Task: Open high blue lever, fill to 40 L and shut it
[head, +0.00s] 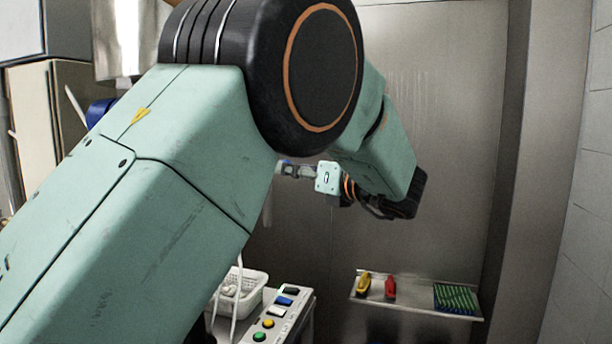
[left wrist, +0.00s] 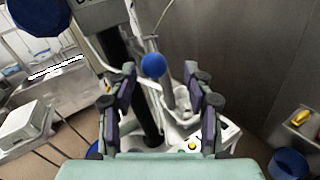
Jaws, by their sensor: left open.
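A blue ball knob (left wrist: 153,65) on a short grey stem shows in the left wrist view, framed between the fingers of my left gripper (left wrist: 160,84). The gripper is open, with nothing between its fingers that I can see it touching. How far the knob lies beyond the fingertips is unclear. In the head view my left gripper (head: 290,170) is small and points left, partly behind my own arm. The knob is not visible there. No litre scale is readable. My right gripper is not in view.
In the head view, a button panel (head: 281,309) and white perforated basket (head: 256,291) stand low in the middle. A wall shelf (head: 417,305) holds yellow, red and green items. A blue bucket (left wrist: 290,164) stands lower right in the wrist view. Steel wall is behind.

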